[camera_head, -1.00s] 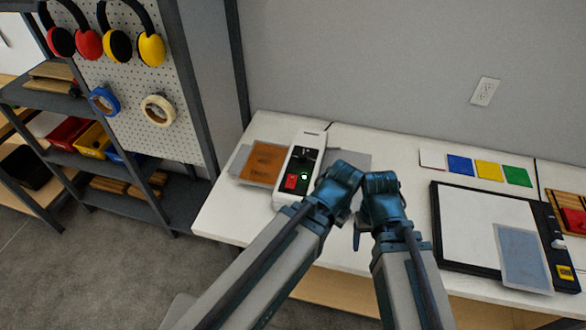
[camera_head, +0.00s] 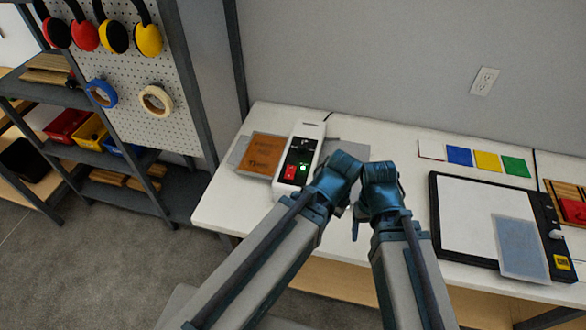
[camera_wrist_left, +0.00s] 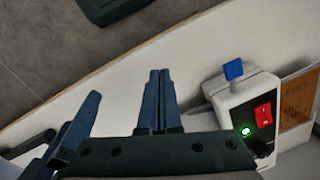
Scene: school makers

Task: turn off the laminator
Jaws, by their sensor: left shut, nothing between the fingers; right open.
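The laminator (camera_head: 309,132) is a narrow white machine with a dark top panel, on the left part of the white table. Its red switch (camera_head: 290,172) and lit green light (camera_head: 303,167) show on the panel. In the left wrist view the red switch (camera_wrist_left: 263,115), the green light (camera_wrist_left: 246,130) and a blue lever (camera_wrist_left: 233,69) show at the right. My left gripper (camera_wrist_left: 160,75) is shut and empty, left of the laminator in that view and apart from it. My right gripper (camera_head: 357,212) is beside it; its fingers are mostly hidden in the head view.
A brown sheet in a pouch (camera_head: 265,152) lies at the laminator's left side. A paper trimmer (camera_head: 440,230) and coloured cards (camera_head: 487,160) are on the right. A shelf with a pegboard (camera_head: 175,95) stands at the left. The table's front left edge is clear.

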